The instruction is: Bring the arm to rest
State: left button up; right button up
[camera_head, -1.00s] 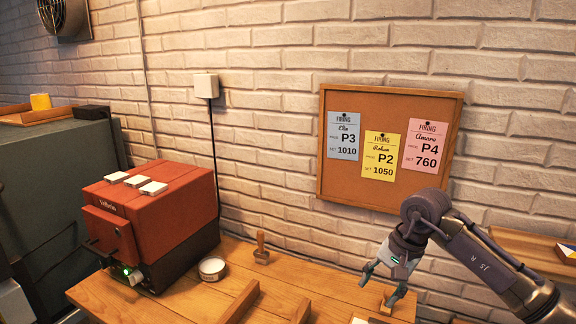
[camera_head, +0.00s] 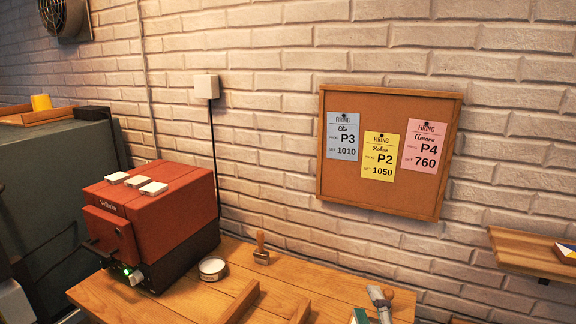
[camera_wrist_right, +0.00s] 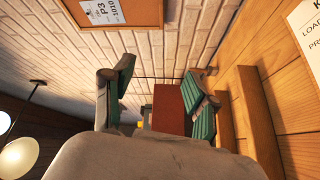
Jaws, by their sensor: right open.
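In the head view only the finger ends of my right gripper (camera_head: 371,307) show, at the bottom edge right of centre, over the wooden table (camera_head: 300,270). In the right wrist view both green-padded fingers of the right gripper (camera_wrist_right: 160,95) are spread apart, with nothing held between them. The red kiln (camera_wrist_right: 172,105) shows in the background behind the gap. The rest of the right arm is outside the head view. My left gripper is not in view.
The red kiln (camera_head: 150,215) stands at the table's left, with a small round tin (camera_head: 212,267) and a wooden stamp (camera_head: 262,250) beside it. A corkboard (camera_head: 400,204) with three cards hangs on the wall. A wooden shelf (camera_head: 525,262) juts out at the right.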

jog(key=s+d+f+m+g+h, duration=0.2)
jog(key=s+d+f+m+g, duration=0.1)
jog(key=s+f+m+g, duration=0.25)
jog(key=s+d+f+m+g+h, duration=0.1)
jog(key=s+d+f+m+g, duration=0.1)
jog(key=s+f+m, duration=0.5)
jog(key=s+f+m+g+y, duration=0.1)
jog(key=s+f+g, duration=0.7)
jog(key=s, duration=0.7)
notch_tip(320, 180, down, 30)
jog(key=b, duration=0.5)
jog(key=s+d+f+g+b, duration=0.1)
jog(key=s+f+b, duration=0.1)
jog(key=s+f, duration=0.6)
jog(key=s+d+f+g+b, duration=0.1)
jog(key=s+d+f+b, duration=0.1)
jog(key=s+f, duration=0.7)
notch_tip(320, 180, down, 6)
jog(key=shift+s+f+b, duration=0.2)
jog(key=shift+s+b, duration=0.1)
jog(key=shift+b, duration=0.2)
